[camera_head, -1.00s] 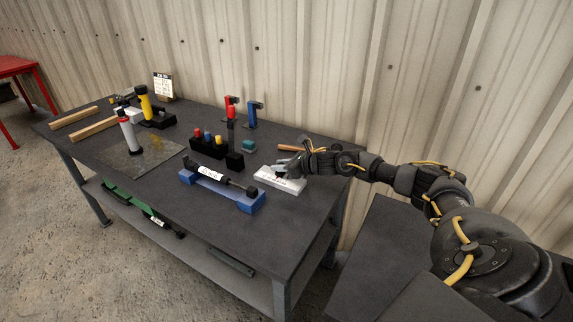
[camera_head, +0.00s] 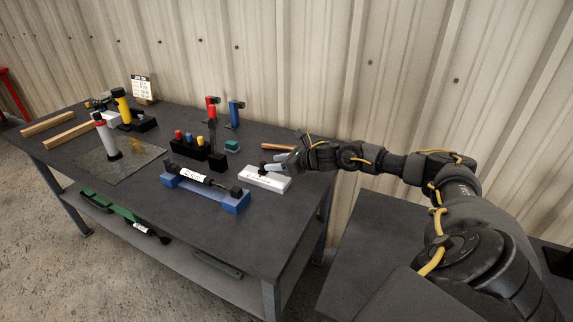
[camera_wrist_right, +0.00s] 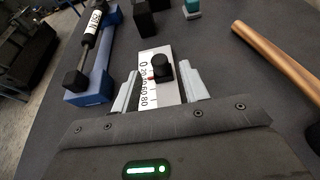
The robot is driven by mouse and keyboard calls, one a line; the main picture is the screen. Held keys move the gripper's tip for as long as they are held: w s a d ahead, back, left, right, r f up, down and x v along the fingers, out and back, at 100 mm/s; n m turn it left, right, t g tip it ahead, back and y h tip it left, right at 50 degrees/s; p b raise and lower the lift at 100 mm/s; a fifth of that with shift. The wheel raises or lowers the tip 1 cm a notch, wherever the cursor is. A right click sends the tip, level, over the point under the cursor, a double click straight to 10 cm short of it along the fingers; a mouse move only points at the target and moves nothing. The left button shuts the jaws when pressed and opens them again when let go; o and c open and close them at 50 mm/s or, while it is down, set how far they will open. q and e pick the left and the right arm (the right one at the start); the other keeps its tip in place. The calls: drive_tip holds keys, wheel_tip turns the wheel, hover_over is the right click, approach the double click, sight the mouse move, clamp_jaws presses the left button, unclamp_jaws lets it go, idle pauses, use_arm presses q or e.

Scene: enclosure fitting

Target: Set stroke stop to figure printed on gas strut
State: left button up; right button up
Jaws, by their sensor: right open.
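The stroke stop is a white block (camera_head: 262,183) with a black knob (camera_wrist_right: 162,68) and a printed scale running from 0 to 80 (camera_wrist_right: 146,82). A small red mark shows beside the scale near its low numbers. My right gripper (camera_wrist_right: 160,75) is open over the block, one pale finger on each side of the knob; I cannot tell whether they touch it. It also shows in the head view (camera_head: 275,166). The gas strut (camera_head: 213,183), black with a white printed label (camera_wrist_right: 95,22), lies in a blue cradle (camera_head: 236,206). Its label is too small or cut off to read. My left gripper is not in view.
A copper-coloured rod or handle (camera_wrist_right: 275,55) lies right of the block. A black holder with coloured pegs (camera_head: 186,150), a teal block (camera_head: 231,146) and red and blue upright tools (camera_head: 235,113) stand behind. The table's front is clear.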

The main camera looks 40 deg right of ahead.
drive_tip(key=b+v, duration=0.1)
drive_tip(key=v, duration=0.4)
drive_tip(key=shift+s+r, duration=0.1)
drive_tip(key=shift+r, duration=0.1)
idle(0.3)
